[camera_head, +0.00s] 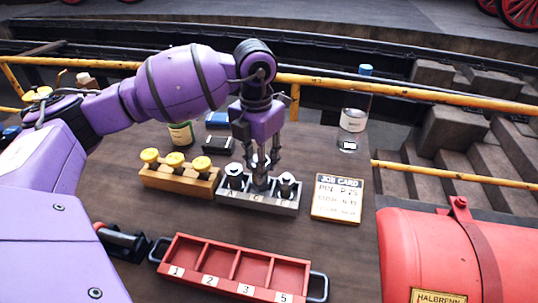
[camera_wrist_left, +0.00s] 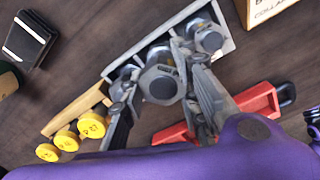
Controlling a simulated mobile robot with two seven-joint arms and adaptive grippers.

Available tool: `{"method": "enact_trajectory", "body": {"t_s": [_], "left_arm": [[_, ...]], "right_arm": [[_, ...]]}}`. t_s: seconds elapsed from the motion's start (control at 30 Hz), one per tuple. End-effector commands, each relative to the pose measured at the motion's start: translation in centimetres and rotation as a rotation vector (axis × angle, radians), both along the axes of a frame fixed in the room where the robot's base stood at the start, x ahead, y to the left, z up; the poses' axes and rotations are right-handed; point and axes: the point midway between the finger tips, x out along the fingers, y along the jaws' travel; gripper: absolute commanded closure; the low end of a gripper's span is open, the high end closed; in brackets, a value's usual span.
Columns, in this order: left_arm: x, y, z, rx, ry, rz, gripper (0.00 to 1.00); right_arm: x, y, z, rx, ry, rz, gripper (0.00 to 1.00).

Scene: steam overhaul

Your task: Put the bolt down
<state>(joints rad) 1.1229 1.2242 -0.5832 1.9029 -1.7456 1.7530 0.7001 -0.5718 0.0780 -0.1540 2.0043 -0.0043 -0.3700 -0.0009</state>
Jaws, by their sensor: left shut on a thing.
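My left gripper (camera_head: 260,172) points straight down over the middle of a grey rack (camera_head: 258,203). It is shut on a bolt with a grey hexagonal head and dark centre, seen between the fingers in the left wrist view (camera_wrist_left: 158,86). The fingers largely hide this bolt in the head view. I cannot tell whether its lower end sits in the middle slot or is just above it. Another bolt (camera_head: 234,176) stands in the rack's left slot and one more (camera_head: 287,185) in its right slot, both close beside the fingers. My right gripper is not in view.
A wooden block with yellow-topped pieces (camera_head: 178,180) adjoins the rack's left side. A job card (camera_head: 338,198) lies to the right. A red numbered tray (camera_head: 238,292) is in front, a clear bottle (camera_head: 351,128) behind. A red tank (camera_head: 440,250) fills the right front.

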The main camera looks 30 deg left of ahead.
Motion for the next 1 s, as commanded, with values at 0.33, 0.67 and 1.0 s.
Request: {"method": "enact_trajectory", "body": {"t_s": [0.33,0.67,1.0], "left_arm": [[0.1,0.0,-3.1,0.0,-0.003,-0.001,1.0],[0.0,0.0,-3.5,0.0,-0.002,-0.001,1.0],[-0.1,0.0,-3.5,0.001,0.001,-0.001,0.63]], "right_arm": [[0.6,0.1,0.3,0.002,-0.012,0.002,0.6],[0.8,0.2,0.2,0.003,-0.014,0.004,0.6],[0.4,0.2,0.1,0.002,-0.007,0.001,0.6]]}}
